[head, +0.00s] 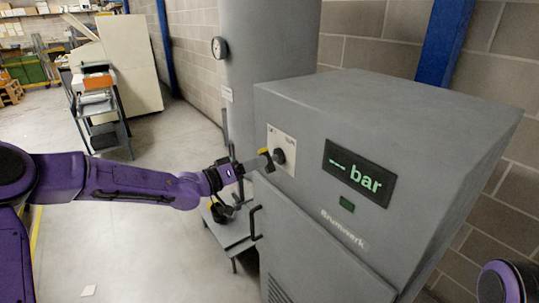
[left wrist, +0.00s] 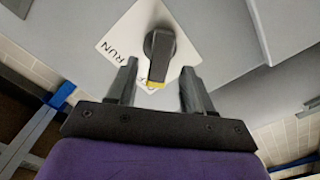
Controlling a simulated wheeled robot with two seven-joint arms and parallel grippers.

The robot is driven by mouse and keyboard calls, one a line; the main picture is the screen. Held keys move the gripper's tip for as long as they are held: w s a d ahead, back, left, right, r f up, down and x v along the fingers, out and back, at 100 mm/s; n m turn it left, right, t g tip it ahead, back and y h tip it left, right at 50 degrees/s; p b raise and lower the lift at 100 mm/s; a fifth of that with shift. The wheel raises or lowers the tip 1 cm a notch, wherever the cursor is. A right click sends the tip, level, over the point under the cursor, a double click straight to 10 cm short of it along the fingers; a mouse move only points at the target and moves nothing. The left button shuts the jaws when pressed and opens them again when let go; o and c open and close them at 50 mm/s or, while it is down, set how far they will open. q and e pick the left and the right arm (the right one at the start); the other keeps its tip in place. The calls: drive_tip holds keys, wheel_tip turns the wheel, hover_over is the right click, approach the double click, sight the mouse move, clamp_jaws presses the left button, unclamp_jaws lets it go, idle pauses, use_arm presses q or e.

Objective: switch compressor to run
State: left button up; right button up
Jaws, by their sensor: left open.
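The compressor (head: 420,110) is a large grey cabinet at the right, with a dark display reading "— bar". On its front is a white plate (left wrist: 112,42) lettered RUN, bearing a dark rotary knob (head: 279,156) with a yellow end. In the left wrist view the knob (left wrist: 160,48) has its yellow end towards my gripper, not at the RUN lettering. My left gripper (head: 265,160) is open at the knob; in the wrist view its fingers (left wrist: 160,68) stand either side of the knob's yellow end, with gaps visible. My right gripper is out of view.
A grey tank (head: 262,60) with a gauge stands behind the compressor. A small low table (head: 232,234) and a black handle (head: 256,223) are below my left gripper. A trolley (head: 98,110) stands far left. The floor at lower left is mostly clear.

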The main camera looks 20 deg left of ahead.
sight(270, 157)
use_arm(q)
drive_tip(key=p+x, duration=0.1)
drive_tip(key=x, duration=0.4)
drive_tip(key=shift+w+d, duration=0.25)
clamp_jaws()
